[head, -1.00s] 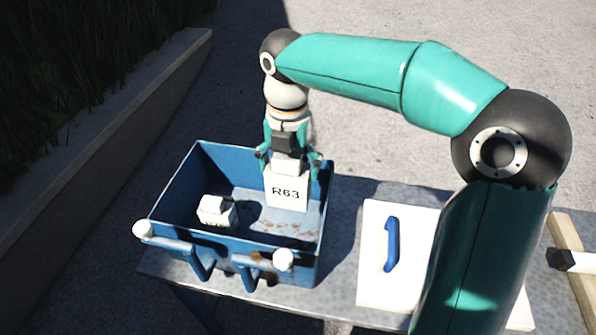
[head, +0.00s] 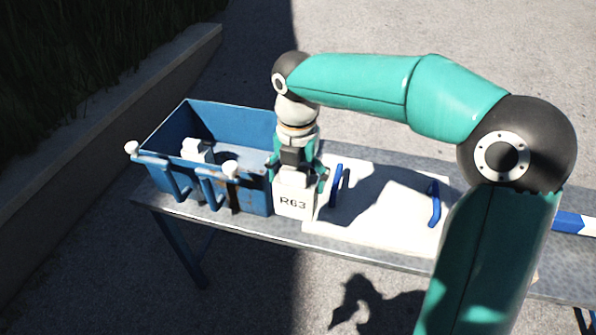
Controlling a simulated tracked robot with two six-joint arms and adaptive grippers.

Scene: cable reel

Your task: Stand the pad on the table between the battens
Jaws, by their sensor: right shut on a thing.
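My right gripper (head: 298,176) points down and is shut on the top of a white block marked R63 (head: 295,204). The block is upright, just right of the blue crate and by the left end of a white board (head: 385,207) with two blue handles. I cannot tell whether the block touches the table (head: 258,229), or whether the block or the board is the pad. My right arm hides part of the board and table. No batten can be made out now. My left gripper is not in view.
The blue crate (head: 228,117) stands on the table's left end, with another white block (head: 196,151) inside and white-knobbed handles in front. A blue and white piece (head: 573,222) shows at the right edge. A low wall (head: 120,110) runs along the left.

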